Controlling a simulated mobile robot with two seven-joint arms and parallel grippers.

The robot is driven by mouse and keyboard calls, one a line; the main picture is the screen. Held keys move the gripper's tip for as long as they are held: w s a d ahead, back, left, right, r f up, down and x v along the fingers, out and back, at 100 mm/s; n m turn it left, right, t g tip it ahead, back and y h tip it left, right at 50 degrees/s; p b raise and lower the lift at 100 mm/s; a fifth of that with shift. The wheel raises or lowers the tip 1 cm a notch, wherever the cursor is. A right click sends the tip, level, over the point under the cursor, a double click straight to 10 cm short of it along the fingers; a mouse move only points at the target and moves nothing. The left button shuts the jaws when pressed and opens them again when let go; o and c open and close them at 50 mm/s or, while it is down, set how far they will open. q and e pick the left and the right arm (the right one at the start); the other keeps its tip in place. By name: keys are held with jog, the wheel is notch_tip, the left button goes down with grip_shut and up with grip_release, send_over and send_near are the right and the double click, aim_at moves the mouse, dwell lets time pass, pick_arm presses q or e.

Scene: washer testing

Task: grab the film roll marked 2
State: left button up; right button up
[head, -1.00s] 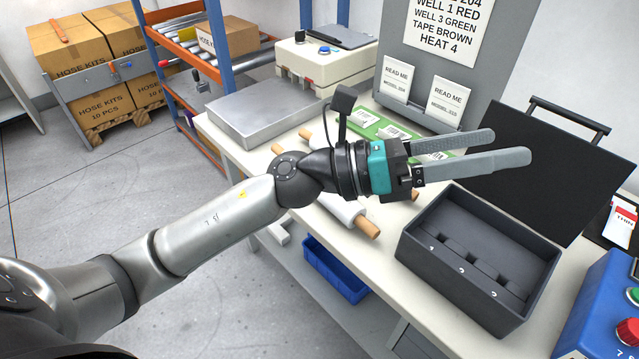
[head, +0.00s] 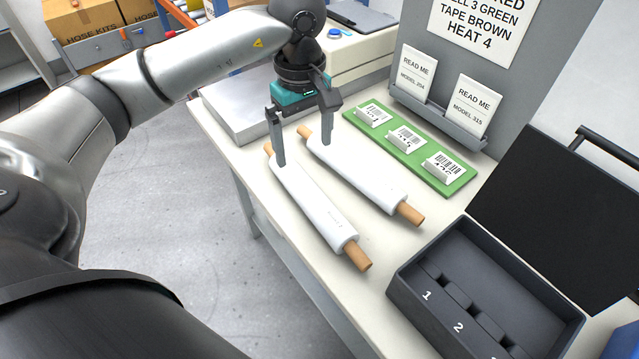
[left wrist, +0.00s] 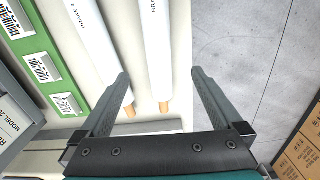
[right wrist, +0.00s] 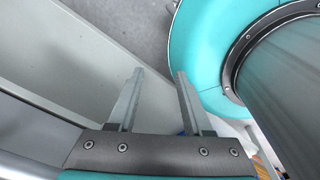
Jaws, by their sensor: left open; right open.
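Two white film rolls with brown core ends lie side by side on the table: a near one (head: 312,205) and a far one (head: 360,172). Their print is too small to tell which is marked 2. My left gripper (head: 304,152) is open, pointing down over their back-left ends. In the left wrist view, one roll (left wrist: 156,45) runs between the open fingers (left wrist: 161,75); the other roll (left wrist: 95,40) passes by the left finger. Contact cannot be told. My right gripper (right wrist: 160,73) is open and empty in the right wrist view, away from the rolls.
An open black case (head: 405,290) with numbered slots stands at the front right. A green board (head: 390,133) with barcode cards lies behind the rolls. A grey metal plate (head: 228,103) is at the table's left end. White manuals (head: 472,108) stand in a holder.

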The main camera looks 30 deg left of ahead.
pick_arm(q)
jog(key=b, duration=0.1)
send_over(310, 190)
jog(key=f, duration=0.7)
jog(key=shift+s+a, duration=0.35)
notch_tip(310, 190, down, 2)
jog(key=shift+f, duration=0.1)
jog(key=shift+w+f, duration=0.1)
jog(key=shift+f, duration=0.2)
jog(key=shift+d+f+b, duration=0.1)
jog(key=shift+f+b, duration=0.25)
jog(key=f, duration=0.3)
jog(key=shift+w+d+f+b, duration=0.2)
jog(key=shift+w+f+b, duration=0.05)
jog(key=shift+f+b, duration=0.1)
jog(key=shift+f, duration=0.3)
jog(key=c, duration=1.3)
grip_shut()
pick_arm(e)
jog(key=f, duration=0.1)
jog(key=d+f, duration=0.1)
jog(key=shift+s+f, duration=0.3)
jog(key=shift+s, duration=0.05)
